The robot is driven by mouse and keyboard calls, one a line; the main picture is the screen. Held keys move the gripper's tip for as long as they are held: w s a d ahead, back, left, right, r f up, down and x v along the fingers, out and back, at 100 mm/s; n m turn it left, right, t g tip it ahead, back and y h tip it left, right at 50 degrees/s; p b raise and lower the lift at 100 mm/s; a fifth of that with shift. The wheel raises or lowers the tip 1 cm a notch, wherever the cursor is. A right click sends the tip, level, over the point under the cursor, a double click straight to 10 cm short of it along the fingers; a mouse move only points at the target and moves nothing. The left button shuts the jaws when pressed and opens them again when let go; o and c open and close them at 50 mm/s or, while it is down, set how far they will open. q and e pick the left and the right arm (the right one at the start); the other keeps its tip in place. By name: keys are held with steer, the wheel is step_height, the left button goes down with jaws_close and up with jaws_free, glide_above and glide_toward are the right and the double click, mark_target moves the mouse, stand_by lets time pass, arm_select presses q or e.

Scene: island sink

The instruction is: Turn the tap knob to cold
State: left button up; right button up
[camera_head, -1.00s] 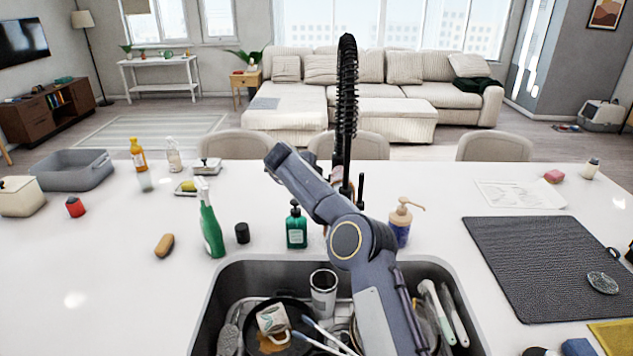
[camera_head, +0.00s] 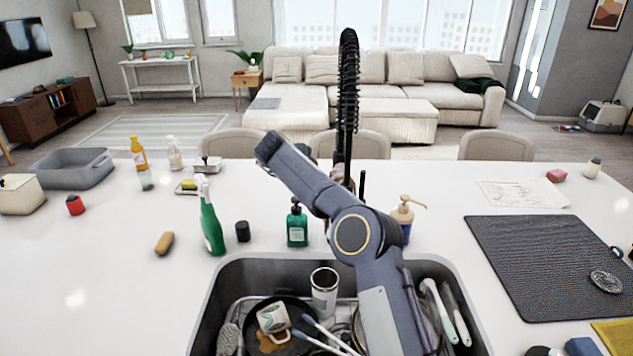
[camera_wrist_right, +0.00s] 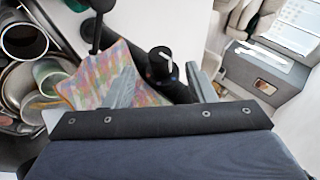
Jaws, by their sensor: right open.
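The black tap (camera_head: 347,110) with its coiled spring neck stands upright behind the sink, partly covered by my right arm in the head view. In the right wrist view a short black cylinder with a white mark, apparently the tap knob (camera_wrist_right: 161,62), lies between the two grey fingers of my right gripper (camera_wrist_right: 164,84). The fingers are apart; I cannot tell whether either one touches the knob. My right gripper is hidden behind my arm in the head view. My left gripper is not in view.
A multicoloured cloth (camera_wrist_right: 103,76) hangs close beside the left finger. The sink (camera_head: 232,285) holds a pan, a mug and a steel cup (camera_head: 324,290). A dark mat (camera_head: 540,260) lies right.

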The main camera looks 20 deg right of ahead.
steer(key=v, duration=0.3)
steer(key=shift+s+a+r, duration=0.15)
stand_by(0.3)
